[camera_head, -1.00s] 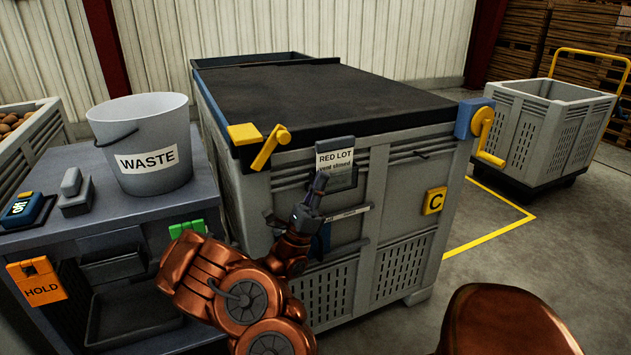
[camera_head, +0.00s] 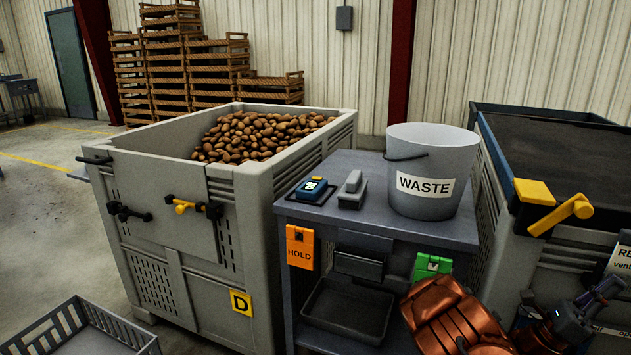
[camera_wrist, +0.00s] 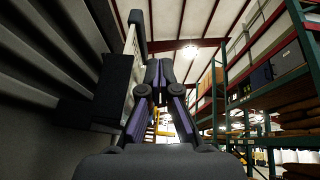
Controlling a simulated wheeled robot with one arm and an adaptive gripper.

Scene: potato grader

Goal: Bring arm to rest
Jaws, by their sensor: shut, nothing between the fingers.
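My copper arm (camera_head: 450,322) is folded low at the right of the head view. My gripper (camera_head: 604,288) is at the right edge, close in front of the covered bin (camera_head: 560,262) and beside its partly cut-off label card (camera_head: 622,262). In the wrist view my gripper (camera_wrist: 160,72) points upward, its dark fingers shut with nothing held between them. A grey ribbed wall (camera_wrist: 45,65) and a pale panel edge stand close on its left.
A grey bin D (camera_head: 180,270) full of potatoes (camera_head: 250,138) stands at left. The bench (camera_head: 345,215) carries a WASTE bucket (camera_head: 430,165), a blue device (camera_head: 312,189) and a grey one (camera_head: 352,190). A grey crate (camera_head: 85,335) is at lower left. Open floor lies far left.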

